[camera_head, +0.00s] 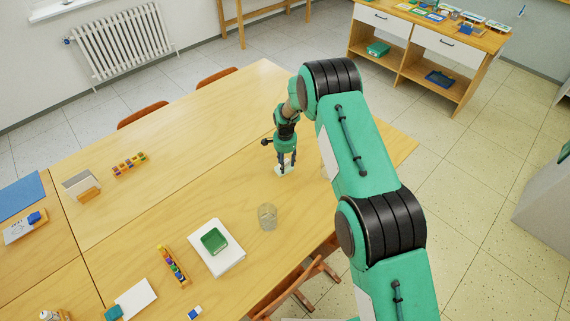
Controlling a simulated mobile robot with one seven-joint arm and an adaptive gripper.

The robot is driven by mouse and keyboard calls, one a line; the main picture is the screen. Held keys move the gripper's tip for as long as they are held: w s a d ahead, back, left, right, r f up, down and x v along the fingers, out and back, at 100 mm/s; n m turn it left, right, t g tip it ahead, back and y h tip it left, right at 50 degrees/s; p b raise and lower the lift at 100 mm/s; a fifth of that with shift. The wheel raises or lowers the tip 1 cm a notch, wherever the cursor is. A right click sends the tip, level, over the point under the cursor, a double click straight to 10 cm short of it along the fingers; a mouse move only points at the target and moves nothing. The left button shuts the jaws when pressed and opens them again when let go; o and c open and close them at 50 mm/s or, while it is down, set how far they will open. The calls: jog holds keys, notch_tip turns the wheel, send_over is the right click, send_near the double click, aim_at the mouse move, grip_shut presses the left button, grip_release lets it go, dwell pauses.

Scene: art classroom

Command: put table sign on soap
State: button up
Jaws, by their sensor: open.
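My gripper (286,166) points down over the far right part of the wooden table, its fingers apart. A small pale greenish-white thing (283,172) lies at its fingertips; it may be the soap or the table sign, and I cannot tell which. I cannot tell whether the fingers touch it. A greyish plate with a wooden base (84,187) at the left of the table may also be a sign. A green block (214,239) on a white book or box (218,257) is nearer to me.
A glass (267,216) stands between the white book and my arm. A rack of coloured pieces (172,264) lies left of the book. Another coloured rack (130,164) lies farther back. The table middle (190,195) is clear.

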notch_tip(320, 180, up, 12)
dwell(0.7)
jog(key=shift+r, duration=0.2)
dwell(0.6)
jog(key=s+d+r+n+t, duration=0.1)
jog(key=s+d+r, duration=0.25)
jog(key=r, duration=0.75)
jog(key=s+d+r+n, duration=0.1)
jog(key=s+d+r, duration=0.25)
jog(key=r, duration=0.75)
jog(key=s+d+r+n+t, duration=0.1)
jog(key=s+d+r, duration=0.35)
jog(key=r, duration=0.25)
jog(key=s+d+r+n+t, duration=0.1)
jog(key=s+d+r, duration=0.2)
jog(key=s+r, duration=0.35)
jog(key=s+d+r+n+t, duration=0.1)
jog(key=s+d+r, duration=0.2)
jog(key=s+r, duration=0.35)
jog(key=s+d+r+n, duration=0.1)
jog(key=s+d+r, duration=0.2)
jog(key=s, duration=0.7)
jog(key=s+d+n+t, duration=0.1)
jog(key=s+d+n, duration=0.2)
jog(key=s, duration=1.4)
jog(key=shift+s+f+t, duration=0.15)
jog(key=shift+f+t, duration=0.15)
jog(key=shift+f, duration=0.1)
